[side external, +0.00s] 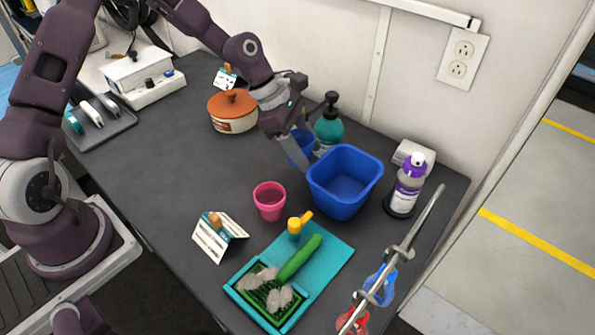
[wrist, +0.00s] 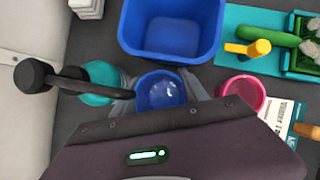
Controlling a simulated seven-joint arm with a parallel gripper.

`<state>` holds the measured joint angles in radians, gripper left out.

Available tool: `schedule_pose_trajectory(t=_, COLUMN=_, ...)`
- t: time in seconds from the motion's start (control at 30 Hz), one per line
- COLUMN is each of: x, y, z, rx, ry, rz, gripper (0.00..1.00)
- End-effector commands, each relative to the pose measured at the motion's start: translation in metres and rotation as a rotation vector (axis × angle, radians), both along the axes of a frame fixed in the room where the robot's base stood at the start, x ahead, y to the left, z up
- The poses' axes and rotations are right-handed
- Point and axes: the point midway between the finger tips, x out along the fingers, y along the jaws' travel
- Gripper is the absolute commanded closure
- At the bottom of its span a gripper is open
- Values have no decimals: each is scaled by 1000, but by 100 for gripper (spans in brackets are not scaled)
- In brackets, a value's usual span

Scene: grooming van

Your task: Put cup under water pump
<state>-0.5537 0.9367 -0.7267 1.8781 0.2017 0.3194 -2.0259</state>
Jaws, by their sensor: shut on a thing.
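My gripper (side external: 293,152) is shut on a small blue cup (side external: 299,148), with its fingers on either side of it. In the wrist view the cup (wrist: 160,91) is upright between the fingers, and I look down into it. A teal bottle with a black pump top (side external: 328,129) stands just right of and behind the cup in the side view. In the wrist view its black pump part (wrist: 68,81) stretches from the left toward the cup, beside the teal body (wrist: 101,76). I cannot tell whether the spout lies over the cup, or whether the cup touches the table.
A blue square bin (side external: 344,181) stands close in front of the cup. A pink cup (side external: 269,201) is to its left. An orange-lidded pot (side external: 232,111) stands behind my gripper. A purple-topped bottle (side external: 408,187) is at the right. The table's left middle is clear.

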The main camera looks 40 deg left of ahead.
Motion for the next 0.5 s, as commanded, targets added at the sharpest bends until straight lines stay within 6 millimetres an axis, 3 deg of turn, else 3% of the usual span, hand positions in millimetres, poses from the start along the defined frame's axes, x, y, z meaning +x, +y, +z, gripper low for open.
schedule_pose_trajectory(t=0.23, x=2, y=-2, z=-43, rx=0, ry=2, rz=0, gripper=87)
schedule_pose_trajectory(t=0.5, x=1, y=-1, z=-49, rx=1, ry=0, rz=-1, gripper=87)
